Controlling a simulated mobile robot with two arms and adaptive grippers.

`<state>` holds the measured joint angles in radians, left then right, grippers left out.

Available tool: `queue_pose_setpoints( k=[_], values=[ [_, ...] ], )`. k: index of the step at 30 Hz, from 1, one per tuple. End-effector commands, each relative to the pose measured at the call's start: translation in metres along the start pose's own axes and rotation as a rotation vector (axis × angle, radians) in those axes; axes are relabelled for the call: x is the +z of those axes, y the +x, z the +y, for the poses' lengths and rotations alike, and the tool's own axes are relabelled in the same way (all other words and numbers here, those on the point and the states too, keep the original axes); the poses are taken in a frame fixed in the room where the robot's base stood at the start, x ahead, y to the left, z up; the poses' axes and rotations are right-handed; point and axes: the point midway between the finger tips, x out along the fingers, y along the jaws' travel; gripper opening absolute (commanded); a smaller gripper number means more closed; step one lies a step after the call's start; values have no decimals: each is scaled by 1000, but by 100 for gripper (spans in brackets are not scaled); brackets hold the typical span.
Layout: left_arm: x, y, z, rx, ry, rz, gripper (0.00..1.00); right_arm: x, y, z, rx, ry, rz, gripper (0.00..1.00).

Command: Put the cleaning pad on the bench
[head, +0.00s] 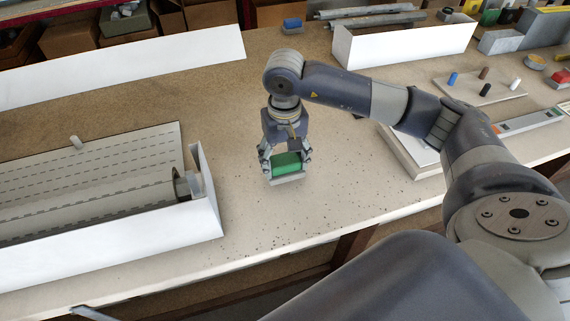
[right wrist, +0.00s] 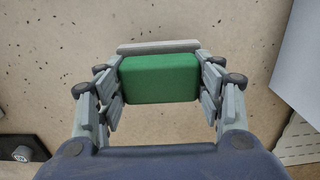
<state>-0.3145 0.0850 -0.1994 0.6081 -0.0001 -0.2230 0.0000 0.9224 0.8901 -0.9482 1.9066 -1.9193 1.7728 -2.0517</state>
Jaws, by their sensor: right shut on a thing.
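The cleaning pad (head: 287,163) is a green block with a pale grey slab along its lower side. My right gripper (head: 286,158) points down over the bench (head: 330,190) and is shut on the pad, with a finger at each end. In the right wrist view the green pad (right wrist: 160,79) sits between the fingers, with the grey slab beyond it. The pad is at or just above the bench's speckled top; I cannot tell if it touches. My left gripper is not in view.
A long white-walled box with a slotted panel (head: 90,165) and roller lies at left. An open white box (head: 405,45) stands at the back. A blue block (head: 292,23) is behind the gripper. A board with pegs (head: 480,88) is at right. Bench around the pad is clear.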

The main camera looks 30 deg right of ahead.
Motion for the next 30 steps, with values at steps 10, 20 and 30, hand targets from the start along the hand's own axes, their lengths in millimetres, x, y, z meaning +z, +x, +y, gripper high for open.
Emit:
queue_pose_setpoints(
  k=[10,20,30],
  values=[
    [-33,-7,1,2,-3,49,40,0,28,0,1,0,0,38],
    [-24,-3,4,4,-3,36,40,1,30,0,1,0,-1,82],
    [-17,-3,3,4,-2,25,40,1,30,0,1,0,-1,82]
  ],
)
